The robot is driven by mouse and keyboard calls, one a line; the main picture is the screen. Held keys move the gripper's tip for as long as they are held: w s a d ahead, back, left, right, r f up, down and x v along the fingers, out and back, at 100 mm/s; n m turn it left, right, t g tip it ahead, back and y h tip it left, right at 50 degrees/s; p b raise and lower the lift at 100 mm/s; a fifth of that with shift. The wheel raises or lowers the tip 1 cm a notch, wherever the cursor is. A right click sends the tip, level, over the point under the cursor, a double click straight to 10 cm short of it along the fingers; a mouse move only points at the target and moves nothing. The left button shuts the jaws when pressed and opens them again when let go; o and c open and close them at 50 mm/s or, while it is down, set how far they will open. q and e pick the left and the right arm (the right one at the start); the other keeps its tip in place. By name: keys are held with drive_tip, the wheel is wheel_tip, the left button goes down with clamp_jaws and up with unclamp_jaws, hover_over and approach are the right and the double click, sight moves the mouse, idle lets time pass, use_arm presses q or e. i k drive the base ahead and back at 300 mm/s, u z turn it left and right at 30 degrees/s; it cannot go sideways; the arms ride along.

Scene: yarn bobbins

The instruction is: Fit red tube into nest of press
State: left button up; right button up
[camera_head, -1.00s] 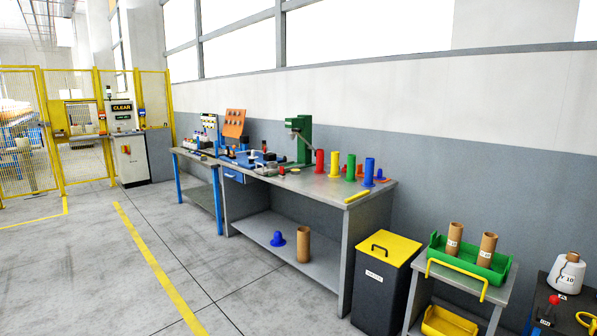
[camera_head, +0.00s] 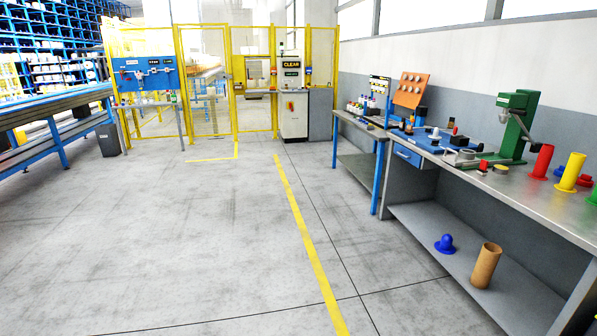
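A red tube (camera_head: 541,161) with a flared base stands upright on the metal workbench (camera_head: 513,189), at the right of the head view. The green press (camera_head: 517,126) stands on the same bench just left of the red tube and apart from it. The press's nest is too small to make out clearly. Neither of my grippers shows in the head view.
A yellow tube (camera_head: 570,172) stands right of the red one, with a green tube partly cut off at the picture edge. A blue cap (camera_head: 445,243) and a cardboard tube (camera_head: 485,265) are on the lower shelf. Open floor (camera_head: 200,235) lies left of the bench.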

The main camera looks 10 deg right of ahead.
sight(465, 155)
drive_tip(key=i, duration=2.2)
drive_tip(key=z, duration=1.2)
drive_tip(key=i, duration=1.45)
drive_tip(key=z, duration=1)
